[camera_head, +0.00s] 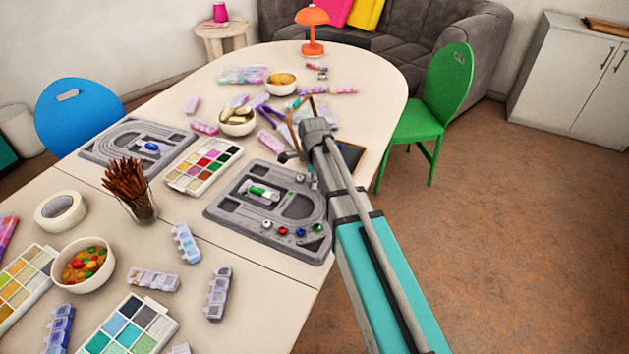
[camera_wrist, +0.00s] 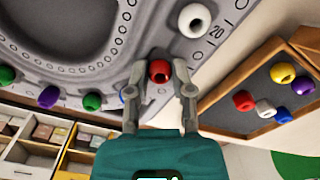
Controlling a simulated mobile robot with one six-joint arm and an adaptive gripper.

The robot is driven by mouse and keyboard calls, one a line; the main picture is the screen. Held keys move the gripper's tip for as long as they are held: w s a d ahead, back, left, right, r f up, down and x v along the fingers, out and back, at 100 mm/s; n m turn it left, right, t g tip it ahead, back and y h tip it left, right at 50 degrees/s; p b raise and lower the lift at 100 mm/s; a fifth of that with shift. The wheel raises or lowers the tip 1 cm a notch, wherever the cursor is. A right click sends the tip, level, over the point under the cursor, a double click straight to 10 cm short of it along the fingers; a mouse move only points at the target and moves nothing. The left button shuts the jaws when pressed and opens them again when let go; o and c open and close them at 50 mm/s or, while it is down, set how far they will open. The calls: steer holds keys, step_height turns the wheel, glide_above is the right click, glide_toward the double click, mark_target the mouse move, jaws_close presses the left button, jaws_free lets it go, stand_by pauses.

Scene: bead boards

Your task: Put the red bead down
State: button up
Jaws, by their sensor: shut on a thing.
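My gripper (camera_wrist: 160,80) is shut on the red bead (camera_wrist: 159,72) in the wrist view, with one fingertip on each side of it. The bead is at the edge of a grey bead board (camera_wrist: 75,20), near the printed number 20. I cannot tell whether it touches the board. In the head view my gripper (camera_head: 291,157) is over the far right end of the same grey board (camera_head: 225,208), and the held bead cannot be made out there. A white bead (camera_wrist: 194,20) sits on the board close to the gripper.
Several beads, including a purple bead (camera_wrist: 48,97) and a green bead (camera_wrist: 92,102), show left of the gripper. A dark wood-framed tray (camera_wrist: 235,108) with several beads is to the right. A second grey board (camera_head: 105,150) and a paint palette (camera_head: 178,180) are farther left.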

steer(key=o, duration=0.7)
steer(key=shift+o, duration=0.2)
steer(key=shift+r, duration=0.1)
step_height(320, 180, up, 12)
steer(key=p, duration=1.2)
steer(key=shift+p, duration=0.3)
steer(key=shift+r, duration=0.1)
steer(key=s+d+n, duration=0.5)
steer(key=s+n, duration=0.4)
steer(key=s+d+n, duration=0.5)
steer(key=s+n, duration=0.4)
